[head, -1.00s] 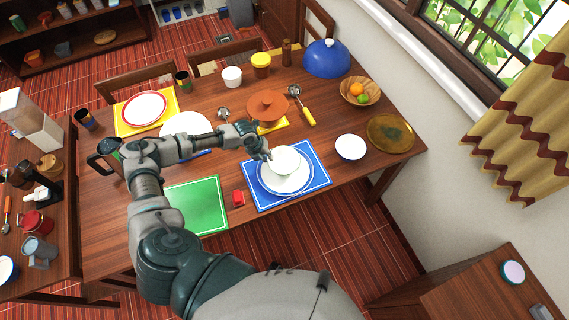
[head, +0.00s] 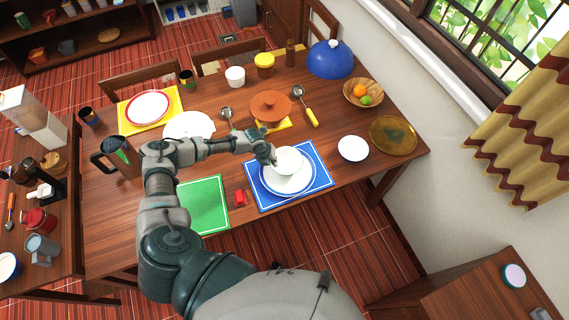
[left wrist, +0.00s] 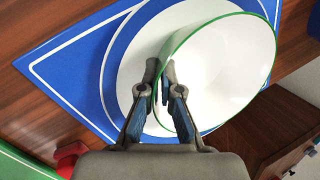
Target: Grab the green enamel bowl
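The green enamel bowl, white with a green rim, sits on a white plate with a blue band (head: 268,188) on the blue placemat. In the head view the bowl (head: 289,161) is partly behind my left gripper (head: 272,160). In the left wrist view the bowl (left wrist: 228,70) fills the upper right. My left gripper (left wrist: 161,85) has one finger inside the bowl and one outside. Its fingertips are close together on the near rim and wall. I cannot tell whether the bowl is raised off the plate. My right gripper is not in view.
A red block (head: 240,198) and a green placemat (head: 205,206) lie left of the blue placemat (head: 318,180). A white bowl (head: 353,148) and a brown plate (head: 394,134) stand to the right.

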